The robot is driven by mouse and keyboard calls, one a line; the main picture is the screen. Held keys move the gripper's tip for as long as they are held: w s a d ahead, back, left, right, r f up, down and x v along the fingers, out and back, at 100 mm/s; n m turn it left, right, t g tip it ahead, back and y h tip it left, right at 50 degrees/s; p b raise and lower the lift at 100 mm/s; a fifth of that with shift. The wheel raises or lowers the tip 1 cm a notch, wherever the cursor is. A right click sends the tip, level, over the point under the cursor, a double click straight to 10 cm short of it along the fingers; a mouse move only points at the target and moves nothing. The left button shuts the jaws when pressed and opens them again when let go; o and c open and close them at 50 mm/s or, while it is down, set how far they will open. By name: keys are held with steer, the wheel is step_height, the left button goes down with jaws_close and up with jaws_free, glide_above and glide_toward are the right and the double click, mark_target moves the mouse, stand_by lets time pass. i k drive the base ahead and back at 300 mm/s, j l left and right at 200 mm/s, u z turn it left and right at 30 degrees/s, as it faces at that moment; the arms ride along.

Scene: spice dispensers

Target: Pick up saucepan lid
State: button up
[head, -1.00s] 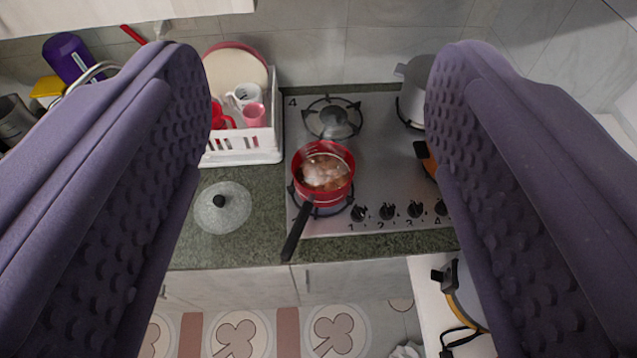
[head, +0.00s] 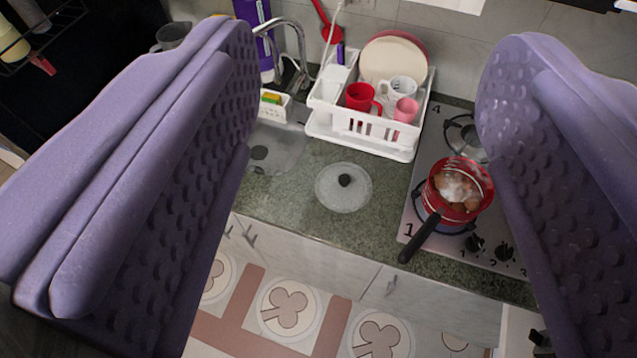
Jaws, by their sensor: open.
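The saucepan lid (head: 343,188) is a round, clear glass disc with a black knob. It lies flat on the green speckled counter (head: 290,210), left of the stove and in front of the dish rack. My gripper (head: 375,100) is open and empty. Its two purple, studded fingers frame the view left and right, with the lid seen between them and beyond them, apart from both. The red saucepan (head: 460,208) sits on a left burner with food in it. Its black handle points toward the front edge. The right finger hides part of the stove.
A white dish rack (head: 372,143) with a red mug (head: 361,96), other cups and plates stands behind the lid. The sink (head: 278,145) and faucet (head: 290,45) are to the left. The stove (head: 425,190) is at right. The counter around the lid is clear.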

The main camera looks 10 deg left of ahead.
mark_target(341, 187)
steer(key=i+l+u, duration=0.1)
steer(key=i+u, duration=0.3)
steer(key=i+l+u, duration=0.2)
steer(key=u, duration=0.15)
steer(key=i+l+u, duration=0.4)
